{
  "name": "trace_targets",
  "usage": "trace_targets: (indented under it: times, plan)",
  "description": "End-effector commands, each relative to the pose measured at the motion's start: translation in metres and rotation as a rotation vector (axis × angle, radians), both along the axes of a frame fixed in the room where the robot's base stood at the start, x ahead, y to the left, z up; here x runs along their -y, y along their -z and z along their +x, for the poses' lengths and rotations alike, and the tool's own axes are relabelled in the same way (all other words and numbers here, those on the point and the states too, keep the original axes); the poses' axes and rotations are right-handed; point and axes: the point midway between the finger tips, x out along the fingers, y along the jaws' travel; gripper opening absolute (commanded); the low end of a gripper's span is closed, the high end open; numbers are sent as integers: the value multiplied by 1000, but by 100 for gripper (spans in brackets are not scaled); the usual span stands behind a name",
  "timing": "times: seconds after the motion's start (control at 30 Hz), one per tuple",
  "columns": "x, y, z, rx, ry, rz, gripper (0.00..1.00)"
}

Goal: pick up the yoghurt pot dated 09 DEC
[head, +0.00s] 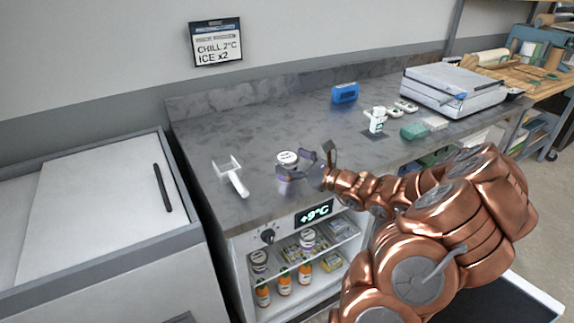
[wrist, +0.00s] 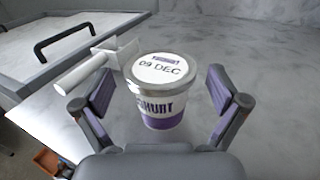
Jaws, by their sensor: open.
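The yoghurt pot (wrist: 162,110) stands upright on the grey worktop. Its lid reads 09 DEC in the wrist view, and its side carries a purple band and part of a yoghurt label. The pot also shows in the head view (head: 287,159), near the counter's front edge. My gripper (wrist: 160,98) is open, with one finger to the left of the pot and one to the right. Gaps show between the pot and both fingers. In the head view my gripper (head: 302,168) reaches the pot from the right.
A white scoop-like tool (head: 232,178) lies left of the pot. An open fridge (head: 290,262) below holds several pots and orange bottles. A blue box (head: 345,93), a small white device (head: 376,120) and a grey lidded case (head: 455,92) stand further right.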

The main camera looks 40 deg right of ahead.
Motion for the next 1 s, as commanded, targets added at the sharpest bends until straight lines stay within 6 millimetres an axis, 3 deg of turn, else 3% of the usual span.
trace_targets:
  times: [0.2, 0.47, 1.0]
  plan:
    - [-4, -1, 13, 1, 0, -2, 97]
    - [-4, 0, 14, 1, 1, -2, 97]
    - [-4, 0, 14, 1, 1, -2, 41]
